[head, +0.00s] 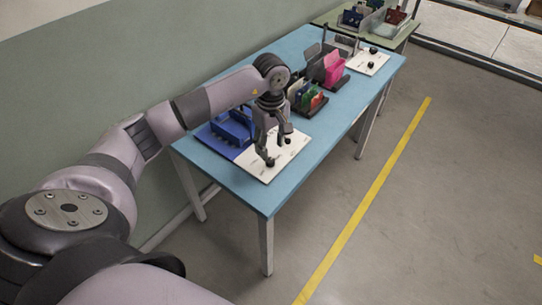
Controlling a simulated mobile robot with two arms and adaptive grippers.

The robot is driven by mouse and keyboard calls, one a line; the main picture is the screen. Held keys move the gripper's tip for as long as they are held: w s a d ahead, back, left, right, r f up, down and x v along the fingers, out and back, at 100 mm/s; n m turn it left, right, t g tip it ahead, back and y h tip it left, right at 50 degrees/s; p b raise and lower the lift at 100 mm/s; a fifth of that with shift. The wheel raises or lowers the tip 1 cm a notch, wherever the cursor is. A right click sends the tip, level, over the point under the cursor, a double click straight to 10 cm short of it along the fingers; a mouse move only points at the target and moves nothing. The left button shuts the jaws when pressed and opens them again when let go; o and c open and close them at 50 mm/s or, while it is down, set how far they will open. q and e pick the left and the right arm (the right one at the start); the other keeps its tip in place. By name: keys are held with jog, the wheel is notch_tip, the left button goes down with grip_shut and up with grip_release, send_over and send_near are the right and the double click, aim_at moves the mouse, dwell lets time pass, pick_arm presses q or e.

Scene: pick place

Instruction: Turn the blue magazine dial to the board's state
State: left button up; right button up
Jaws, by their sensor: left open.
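My left gripper (278,148) is open above a white board (259,170) at the near end of the blue table. Its fingers point down, and I cannot tell whether they touch anything. A small dark knob shows on the board by the fingertips. A blue holder (230,130), perhaps the blue magazine, stands left of the gripper on a blue base, partly hidden by my arm. The dial's setting and the board's markings are too small to read. My right gripper is not in view.
The blue table (335,118) runs away to the upper right. Coloured magazines (311,99) and a pink holder (333,68) stand farther along it. Another white board (368,61) with dark knobs lies beyond. A green wall is on the left; open floor with a yellow line (375,178) is right.

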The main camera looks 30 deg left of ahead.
aim_at(271, 160)
pick_arm(q)
notch_tip(271, 160, down, 6)
jog(key=shift+c, duration=0.3)
grip_shut()
dwell(0.5)
